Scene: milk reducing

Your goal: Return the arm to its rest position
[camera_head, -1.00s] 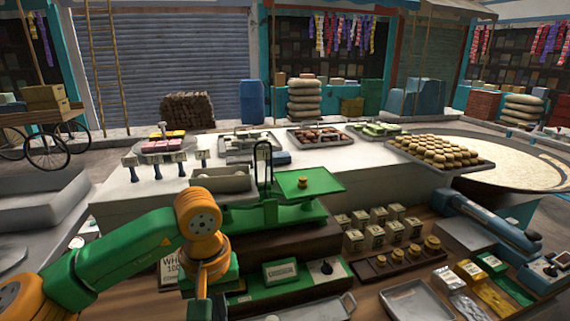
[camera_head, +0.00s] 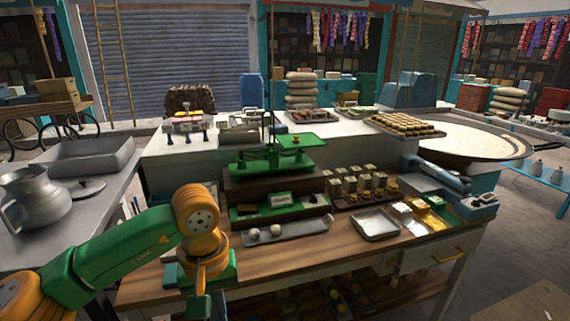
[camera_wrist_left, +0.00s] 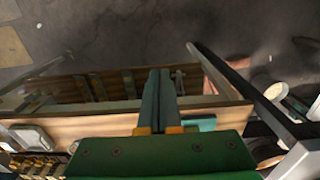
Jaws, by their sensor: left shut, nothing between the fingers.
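My left arm comes in from the left in the head view, green and orange, bent at an orange joint. Its gripper (camera_head: 202,303) points down, over the wooden table's (camera_head: 150,285) front left part. In the left wrist view the two dark green fingers (camera_wrist_left: 160,85) lie together, shut with nothing between them, with the table edge and dark floor beyond. My right arm and gripper are not in view.
A green balance scale (camera_head: 268,160) stands on the table. A grey tray with pale balls (camera_head: 300,228), an empty metal tray (camera_head: 376,225) and small boxes lie nearby. A metal jug (camera_head: 33,200) stands on the left counter.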

